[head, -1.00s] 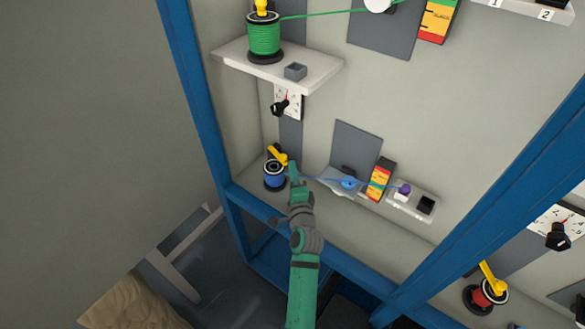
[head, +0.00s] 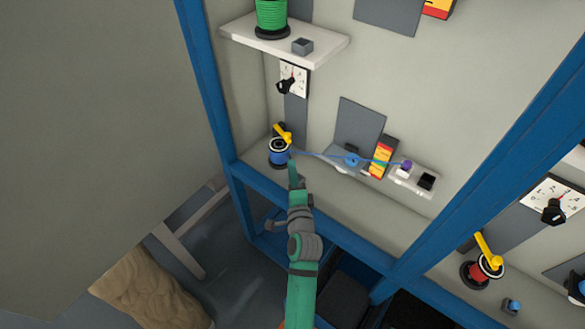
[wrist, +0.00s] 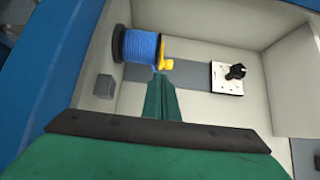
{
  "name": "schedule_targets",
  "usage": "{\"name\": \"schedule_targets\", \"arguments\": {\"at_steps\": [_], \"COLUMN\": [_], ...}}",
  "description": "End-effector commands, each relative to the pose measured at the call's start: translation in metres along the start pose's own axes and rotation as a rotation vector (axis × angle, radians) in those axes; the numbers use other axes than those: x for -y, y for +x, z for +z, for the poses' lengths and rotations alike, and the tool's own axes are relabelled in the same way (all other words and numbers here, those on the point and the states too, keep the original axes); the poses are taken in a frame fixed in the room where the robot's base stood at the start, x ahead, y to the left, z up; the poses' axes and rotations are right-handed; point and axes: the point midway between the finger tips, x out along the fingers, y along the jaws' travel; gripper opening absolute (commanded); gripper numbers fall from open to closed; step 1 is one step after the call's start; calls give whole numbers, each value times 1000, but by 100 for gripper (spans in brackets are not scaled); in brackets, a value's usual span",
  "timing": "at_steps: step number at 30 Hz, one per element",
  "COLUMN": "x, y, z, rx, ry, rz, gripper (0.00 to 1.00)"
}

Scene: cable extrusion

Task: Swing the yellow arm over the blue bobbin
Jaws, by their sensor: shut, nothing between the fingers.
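The blue bobbin (head: 278,156) stands on the lower left shelf behind the blue frame. It also shows in the wrist view (wrist: 139,46), at the top left. The yellow arm (head: 283,134) sits at the top of the bobbin and slants across it. In the wrist view the yellow part (wrist: 167,64) is at the end of the bobbin, just beyond the fingertips. My gripper (head: 292,160) is shut and empty, right beside the bobbin's right side. In the wrist view its green fingers (wrist: 160,78) are together. Whether they touch the yellow arm cannot be told.
A blue cable (head: 318,155) runs right from the bobbin to a blue guide (head: 352,160) and a red-yellow-green block (head: 383,157). Blue frame bars (head: 330,248) cross in front. A dial (head: 291,82) is above, and a green spool (head: 271,16) stands on the upper shelf.

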Motion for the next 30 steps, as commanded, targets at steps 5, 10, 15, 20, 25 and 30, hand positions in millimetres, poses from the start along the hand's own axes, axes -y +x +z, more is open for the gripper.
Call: {"name": "schedule_targets", "arguments": {"at_steps": [5,10,15,20,25,30], "x": [-21,-56,-81,-93,-93,-82], "y": [-27,-88,-159,-224,-290,-351], "z": [-1,-2,-1,3,11,20], "rx": [-21,-63,-96,-109,-105,-84], "ry": [-71,-245,-455,-651,-863,-1071], "rz": [25,74,130,182,236,284], "gripper": [0,0,0,0,0,0]}}
